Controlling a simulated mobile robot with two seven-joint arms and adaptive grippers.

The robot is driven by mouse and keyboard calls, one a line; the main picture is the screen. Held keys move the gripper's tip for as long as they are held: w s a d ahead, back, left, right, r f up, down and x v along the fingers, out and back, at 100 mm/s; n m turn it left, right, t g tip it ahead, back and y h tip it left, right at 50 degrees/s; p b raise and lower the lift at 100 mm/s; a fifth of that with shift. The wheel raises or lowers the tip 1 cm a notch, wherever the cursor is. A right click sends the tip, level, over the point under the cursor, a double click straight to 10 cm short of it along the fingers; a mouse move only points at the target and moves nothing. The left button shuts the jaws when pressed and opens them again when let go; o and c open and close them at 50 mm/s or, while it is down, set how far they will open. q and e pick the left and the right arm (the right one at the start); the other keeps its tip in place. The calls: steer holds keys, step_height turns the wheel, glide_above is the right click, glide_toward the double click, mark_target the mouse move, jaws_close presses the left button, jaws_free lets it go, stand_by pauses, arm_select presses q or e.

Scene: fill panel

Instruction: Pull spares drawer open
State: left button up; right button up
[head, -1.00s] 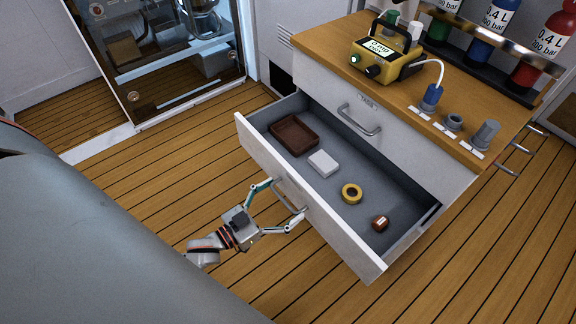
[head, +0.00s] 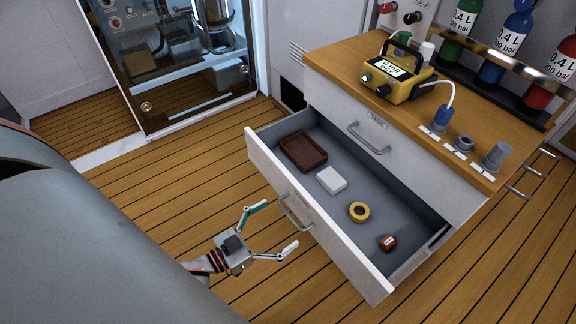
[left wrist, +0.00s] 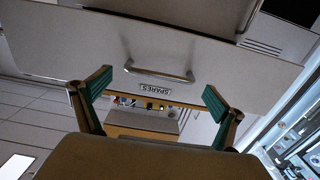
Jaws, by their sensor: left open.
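The spares drawer (head: 345,195) is the lower drawer of the cabinet and stands pulled far out. Its front carries a grey bar handle (head: 296,213). In the left wrist view the handle (left wrist: 158,76) and the SPARES label (left wrist: 155,89) show ahead between the open fingers (left wrist: 157,95). My right gripper is out of view.
The upper drawer, labelled TASK (head: 376,124), is shut. On the wooden worktop (head: 335,62) stand a yellow device (head: 395,80) and a blue plug (head: 440,118) in a row of sockets. Gas bottles (head: 503,40) stand behind. The plank floor (head: 170,205) is clear around the gripper.

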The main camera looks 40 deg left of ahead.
arm_select(q)
steer(key=v, duration=0.8)
steer(key=shift+w+d+r, duration=0.1)
steer(key=shift+r, duration=0.05)
